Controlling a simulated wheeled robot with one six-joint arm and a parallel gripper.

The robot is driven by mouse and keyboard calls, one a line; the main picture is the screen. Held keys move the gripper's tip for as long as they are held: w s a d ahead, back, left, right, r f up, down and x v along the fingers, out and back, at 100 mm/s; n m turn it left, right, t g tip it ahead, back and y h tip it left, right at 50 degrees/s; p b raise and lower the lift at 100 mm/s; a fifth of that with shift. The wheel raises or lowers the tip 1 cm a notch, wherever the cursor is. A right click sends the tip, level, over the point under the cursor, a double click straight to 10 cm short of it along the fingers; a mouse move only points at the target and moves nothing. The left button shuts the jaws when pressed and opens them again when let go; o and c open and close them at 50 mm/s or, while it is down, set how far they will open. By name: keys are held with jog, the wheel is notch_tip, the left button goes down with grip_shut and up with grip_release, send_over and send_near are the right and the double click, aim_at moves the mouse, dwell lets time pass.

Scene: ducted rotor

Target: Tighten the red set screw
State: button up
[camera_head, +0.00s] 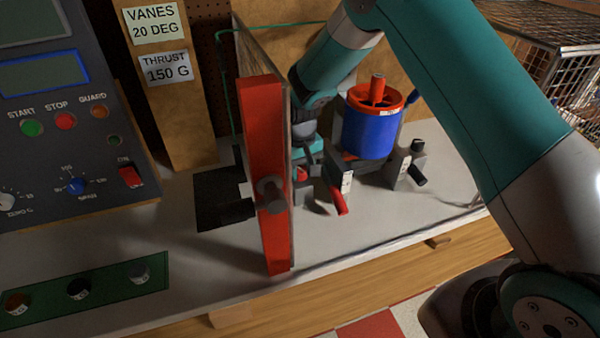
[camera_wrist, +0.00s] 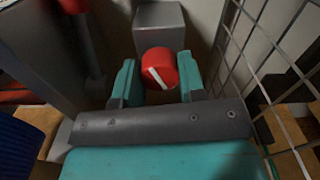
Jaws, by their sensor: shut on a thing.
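The red set screw (camera_wrist: 158,66) shows in the wrist view as a round red knob with a white mark line, in front of a grey block (camera_wrist: 160,20). My gripper (camera_wrist: 158,80) has its two teal fingers on either side of the knob, shut on it. In the head view, my gripper (camera_head: 308,150) is low behind the clear guard, and a small red part (camera_head: 301,174) shows by it. The fingertips are partly hidden there by the guard's edge and my arm.
The guard's red frame (camera_head: 264,170) stands left of my gripper. A blue duct with a red rim (camera_head: 370,130) stands to the right, with a red-handled clamp (camera_head: 338,198) below it. Wire mesh (camera_wrist: 265,70) is close on the right in the wrist view.

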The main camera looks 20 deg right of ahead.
aim_at(301, 169)
jog(key=shift+m+b, duration=0.6)
jog(key=shift+m, duration=1.6)
jog(key=o, duration=0.9)
jog(key=shift+o, duration=0.2)
notch_tip(301, 169, up, 18)
jog(key=b, duration=0.3)
jog(key=shift+f, duration=0.25)
jog(key=shift+d, duration=0.1)
